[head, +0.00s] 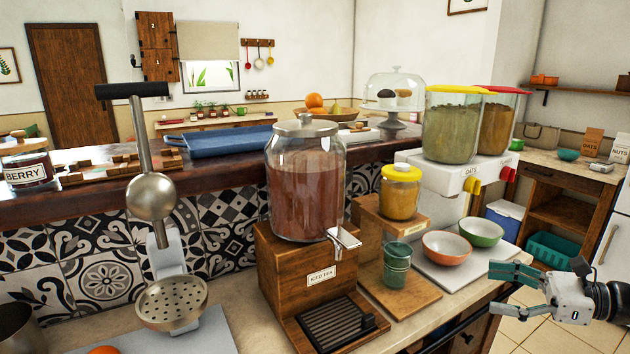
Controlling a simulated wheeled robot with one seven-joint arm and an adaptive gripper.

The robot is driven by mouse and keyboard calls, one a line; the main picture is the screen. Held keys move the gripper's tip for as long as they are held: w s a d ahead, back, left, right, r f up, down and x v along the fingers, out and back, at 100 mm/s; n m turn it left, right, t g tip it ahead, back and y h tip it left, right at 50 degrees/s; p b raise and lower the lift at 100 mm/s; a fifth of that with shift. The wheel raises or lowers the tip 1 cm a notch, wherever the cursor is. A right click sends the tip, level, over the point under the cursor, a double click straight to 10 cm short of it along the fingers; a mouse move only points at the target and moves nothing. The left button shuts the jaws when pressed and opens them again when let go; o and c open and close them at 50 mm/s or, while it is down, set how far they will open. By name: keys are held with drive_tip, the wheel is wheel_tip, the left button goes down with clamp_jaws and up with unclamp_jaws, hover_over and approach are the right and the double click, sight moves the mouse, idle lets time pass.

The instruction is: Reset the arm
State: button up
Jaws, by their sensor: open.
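My gripper (512,291) is at the lower right in the head view. Its fingers point left and are spread apart with nothing between them. It hangs past the right edge of the counter (420,338), over the tiled floor. An orange bowl (447,246) and a green bowl (481,231) sit on a pale tray left of and above it in the picture. They look apart from the fingers. My wrist runs off the right edge of the frame.
A glass iced tea dispenser (305,195) stands on a wooden stand mid-counter. A yellow-lidded jar (400,193), stacked green cups (397,265) and an oats dispenser (452,125) stand right of it. A metal press (152,195) is at left.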

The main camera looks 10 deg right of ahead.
drive_tip(key=s+a+r+n+g+h+p, duration=0.1)
drive_tip(key=s+a+r+n+g+h, duration=0.25)
drive_tip(key=a, duration=0.55)
drive_tip(key=s+a+r+n+g+p, duration=0.1)
drive_tip(key=s+a+r+n+g, duration=0.2)
drive_tip(key=a+r+n+g, duration=0.35)
drive_tip(key=s+a+r+n+t+h+p, duration=0.2)
drive_tip(key=s+a+n+h, duration=0.2)
drive_tip(key=s+n, duration=0.3)
drive_tip(key=s+a+r+n+t+h+p, duration=0.2)
drive_tip(key=s+a+r+n+h, duration=0.1)
drive_tip(key=s+n, duration=0.4)
drive_tip(key=shift+s+a+r+h, duration=0.2)
drive_tip(key=shift+a+r+h, duration=0.25)
drive_tip(key=shift+h, duration=0.8)
drive_tip(key=shift+a+f, duration=0.1)
